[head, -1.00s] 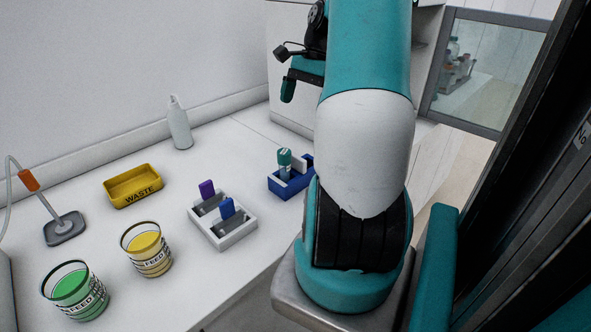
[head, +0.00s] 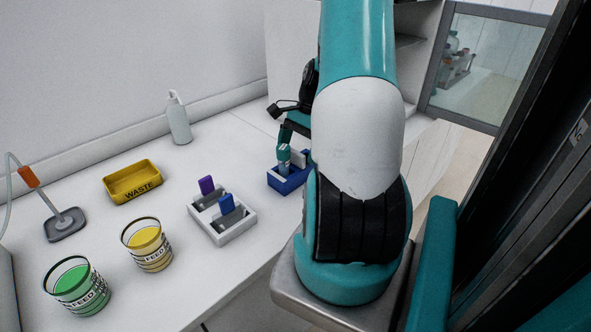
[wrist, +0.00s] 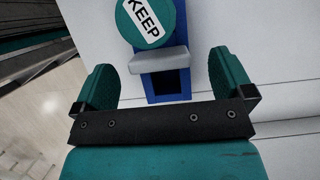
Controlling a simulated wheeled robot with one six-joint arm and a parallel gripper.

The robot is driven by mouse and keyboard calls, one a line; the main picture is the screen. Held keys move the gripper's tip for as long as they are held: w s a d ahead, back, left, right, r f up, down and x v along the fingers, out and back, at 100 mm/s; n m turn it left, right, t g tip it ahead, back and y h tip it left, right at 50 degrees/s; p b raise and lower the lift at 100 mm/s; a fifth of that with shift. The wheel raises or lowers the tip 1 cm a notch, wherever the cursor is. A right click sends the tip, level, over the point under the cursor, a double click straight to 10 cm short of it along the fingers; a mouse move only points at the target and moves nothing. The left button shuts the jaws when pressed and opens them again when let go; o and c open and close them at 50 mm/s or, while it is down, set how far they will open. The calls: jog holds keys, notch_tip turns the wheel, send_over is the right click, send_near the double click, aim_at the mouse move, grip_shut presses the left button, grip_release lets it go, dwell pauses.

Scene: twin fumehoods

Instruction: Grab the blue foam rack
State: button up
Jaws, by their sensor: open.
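The blue foam rack (head: 285,184) stands on the white counter, partly hidden by my arm in the head view. A vial with a teal cap (head: 284,153) stands upright in it. In the wrist view the rack (wrist: 147,88) shows below the round cap marked KEEP (wrist: 146,22), with a light grey bar (wrist: 158,60) across it and a dark slot below the bar. My gripper (wrist: 161,62) is open, one teal finger on each side of the bar and slot, with gaps on both sides. In the head view my gripper (head: 290,132) is just above and behind the cap.
A white rack (head: 224,232) with a purple-topped and a blue-topped item stands to the left. Further left are a yellow WASTE tray (head: 133,183), yellow (head: 148,250) and green (head: 75,290) feed beakers, and a white bottle (head: 178,122). The counter between them is clear.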

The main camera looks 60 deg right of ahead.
aim_at(294, 162)
jog(key=x, duration=0.4)
jog(key=shift+a, duration=0.15)
jog(key=c, duration=1)
jog(key=shift+r, duration=0.15)
